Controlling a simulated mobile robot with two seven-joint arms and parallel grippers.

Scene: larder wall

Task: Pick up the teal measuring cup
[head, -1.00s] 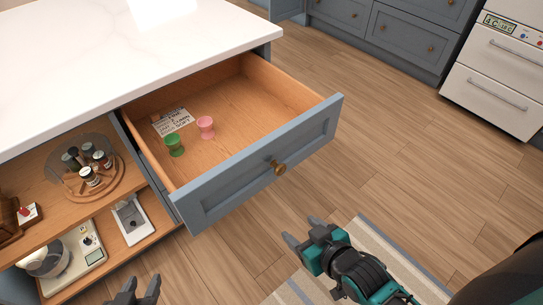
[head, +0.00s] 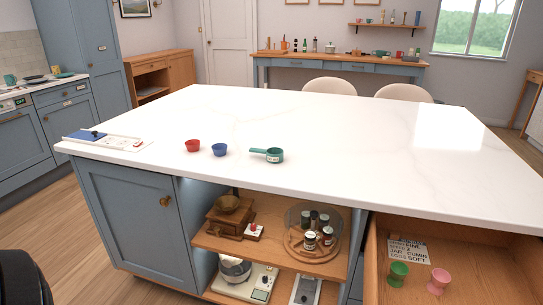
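The teal measuring cup (head: 274,155) lies on the white island worktop (head: 330,130), a little back from its front edge. Its handle points left and a small white label shows on its side. A blue cup (head: 220,149) and a red cup (head: 193,146) stand to its left, apart from it. Neither gripper shows in the head view now.
An open drawer (head: 455,250) at the lower right holds a green egg cup (head: 398,273), a pink egg cup (head: 439,281) and a printed card (head: 408,252). A blue-and-white board (head: 100,140) lies at the worktop's left corner. The worktop behind the cups is clear.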

